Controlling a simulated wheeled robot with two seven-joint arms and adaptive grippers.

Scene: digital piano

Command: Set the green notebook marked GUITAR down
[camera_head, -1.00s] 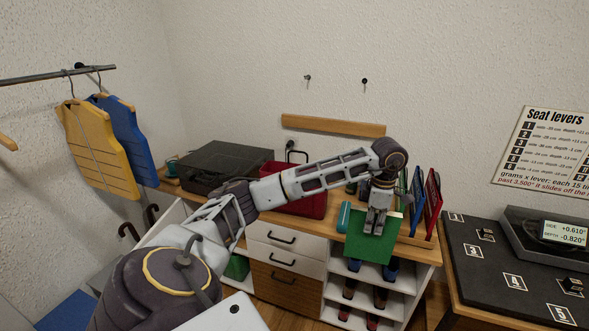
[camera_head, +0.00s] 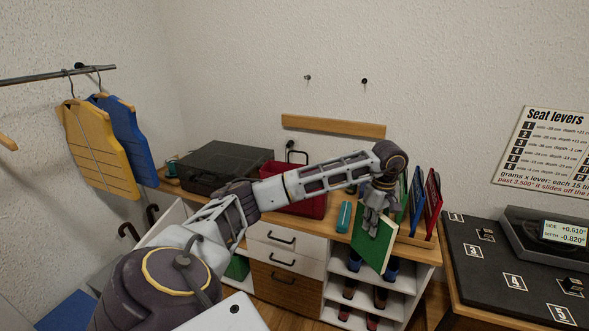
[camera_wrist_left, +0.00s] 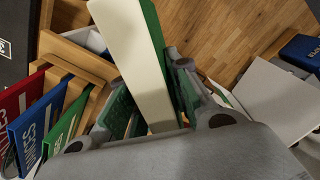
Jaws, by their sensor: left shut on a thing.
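My left gripper (camera_head: 372,222) is shut on a green notebook (camera_head: 376,244), which hangs upright below the fingers at the front edge of the wooden cabinet top (camera_head: 325,225). Its cover is turned obliquely, with the pale page edge showing at its lower side. The left wrist view shows the notebook's pages (camera_wrist_left: 125,55) between the fingers (camera_wrist_left: 150,112), with a strip of green cover on the right. No GUITAR marking is readable on it. My right gripper is not in view.
Right of the held notebook, a wooden rack (camera_head: 418,241) holds red (camera_head: 433,200), blue (camera_head: 417,195) and green (camera_head: 402,200) notebooks upright. A teal case (camera_head: 344,216) lies to its left. A red bin (camera_head: 285,203) and black case (camera_head: 215,167) stand farther left. Shoe shelves (camera_head: 345,283) are below.

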